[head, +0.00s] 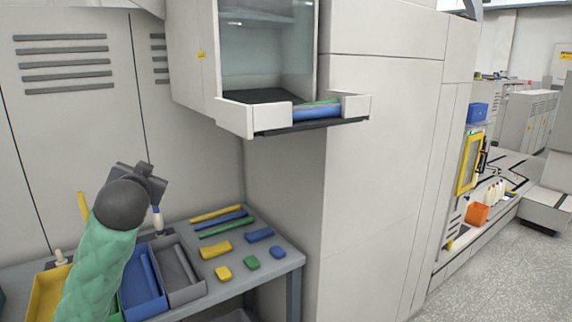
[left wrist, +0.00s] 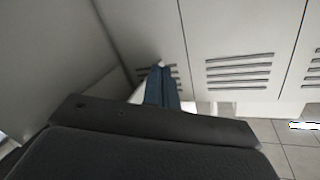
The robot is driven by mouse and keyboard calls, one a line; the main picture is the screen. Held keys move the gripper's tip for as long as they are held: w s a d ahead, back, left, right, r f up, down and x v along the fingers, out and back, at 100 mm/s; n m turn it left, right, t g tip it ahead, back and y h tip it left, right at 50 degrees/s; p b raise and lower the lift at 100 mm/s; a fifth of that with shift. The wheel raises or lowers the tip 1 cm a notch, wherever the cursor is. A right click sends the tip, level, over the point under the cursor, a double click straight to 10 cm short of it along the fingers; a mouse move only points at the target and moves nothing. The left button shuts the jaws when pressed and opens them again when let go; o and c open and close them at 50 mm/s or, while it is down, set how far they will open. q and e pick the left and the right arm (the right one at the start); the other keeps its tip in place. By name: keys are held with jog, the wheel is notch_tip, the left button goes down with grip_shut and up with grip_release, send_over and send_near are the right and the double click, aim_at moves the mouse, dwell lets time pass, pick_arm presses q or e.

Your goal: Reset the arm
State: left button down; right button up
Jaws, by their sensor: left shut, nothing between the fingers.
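My left arm, in a green padded sleeve, rises from the bottom left of the head view. My left gripper (head: 148,180) is dark and held above the bins at the back of the table, in front of the grey cabinet wall. In the left wrist view its fingers (left wrist: 162,85) are together and empty, with cabinet panels beyond them. My right gripper is not in view.
A grey table (head: 285,262) carries yellow, blue and green bars and blocks. A yellow bin (head: 43,300), a blue bin (head: 150,308) and a grey bin (head: 190,294) stand left. A machine's tray (head: 240,118) juts out above, holding blue and green rods.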

pick_arm(q)
jog(key=s+d+f+g+h+p, duration=0.15)
jog(key=s+d+f, duration=0.25)
jog(key=f, duration=0.6)
jog(key=s+d+f+g+h, duration=0.2)
jog(key=s+d+f+g, duration=0.15)
jog(key=f, duration=0.65)
jog(key=s+d+f+g+h+p, duration=0.15)
jog(key=s+d+f, duration=0.35)
jog(key=f, duration=0.6)
jog(key=s+d+f+g, duration=0.2)
jog(key=s+f, duration=0.4)
jog(key=s, duration=0.4)
jog(key=s+d+f+g+p, duration=0.1)
jog(key=s+d+f+g, duration=0.1)
jog(key=s+f, duration=0.5)
jog(key=s+d+f+g+h+p, duration=0.1)
jog(key=s+d+f+g, duration=0.1)
jog(key=s+f, duration=0.5)
jog(key=s+g, duration=0.1)
jog(key=s, duration=0.4)
jog(key=shift+s+f+g, duration=0.25)
jog(key=shift+s+g, duration=0.05)
jog(key=shift+g, duration=0.05)
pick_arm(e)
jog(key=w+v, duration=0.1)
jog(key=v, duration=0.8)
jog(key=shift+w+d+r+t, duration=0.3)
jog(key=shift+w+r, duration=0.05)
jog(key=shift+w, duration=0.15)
